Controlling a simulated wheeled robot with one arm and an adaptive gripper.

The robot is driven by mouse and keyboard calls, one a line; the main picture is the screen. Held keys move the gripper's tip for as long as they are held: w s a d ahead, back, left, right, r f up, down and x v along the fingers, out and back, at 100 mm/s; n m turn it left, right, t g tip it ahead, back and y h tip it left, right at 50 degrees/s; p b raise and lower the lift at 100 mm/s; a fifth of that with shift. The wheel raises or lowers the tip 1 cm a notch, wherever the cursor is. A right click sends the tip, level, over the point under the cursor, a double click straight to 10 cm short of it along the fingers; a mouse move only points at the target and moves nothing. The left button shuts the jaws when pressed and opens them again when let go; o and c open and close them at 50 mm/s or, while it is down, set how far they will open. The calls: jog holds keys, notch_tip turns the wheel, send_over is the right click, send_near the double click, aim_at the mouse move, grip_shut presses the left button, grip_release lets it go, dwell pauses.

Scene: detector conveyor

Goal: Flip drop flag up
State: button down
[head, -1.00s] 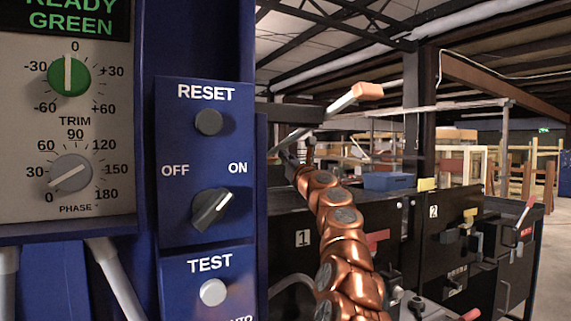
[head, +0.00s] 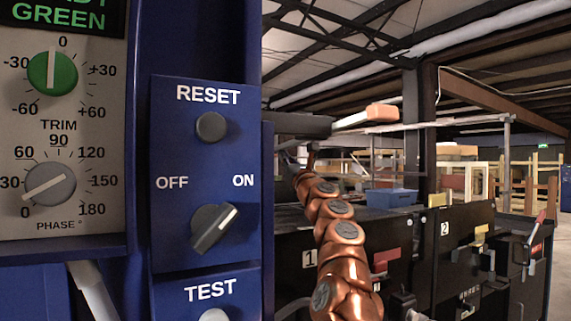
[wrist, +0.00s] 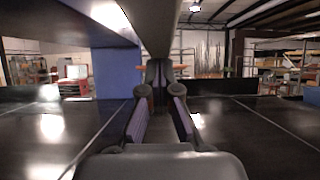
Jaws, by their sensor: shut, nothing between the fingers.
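A pale bar with a salmon-coloured end (head: 381,114) shows in the head view, right of the blue panel and beyond my arm. It looks like the drop flag, though I cannot be sure. It lies nearly level, tilted slightly up to the right. My gripper is at the far end of my copper arm, small and partly hidden beside the blue panel's edge. In the wrist view my gripper (wrist: 158,78) is shut and empty, above a dark surface (wrist: 235,130). I cannot tell whether it touches the flag.
The blue control panel (head: 165,259) with knobs and buttons stands close on the left. Black units marked 1 (head: 293,236) and 2 (head: 431,215) stand at the right, with a blue box (head: 391,198) behind. A blue post (wrist: 105,75) stands left of the fingers in the wrist view.

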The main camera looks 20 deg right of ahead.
jog(key=shift+d, duration=0.25)
jog(key=shift+s, duration=0.1)
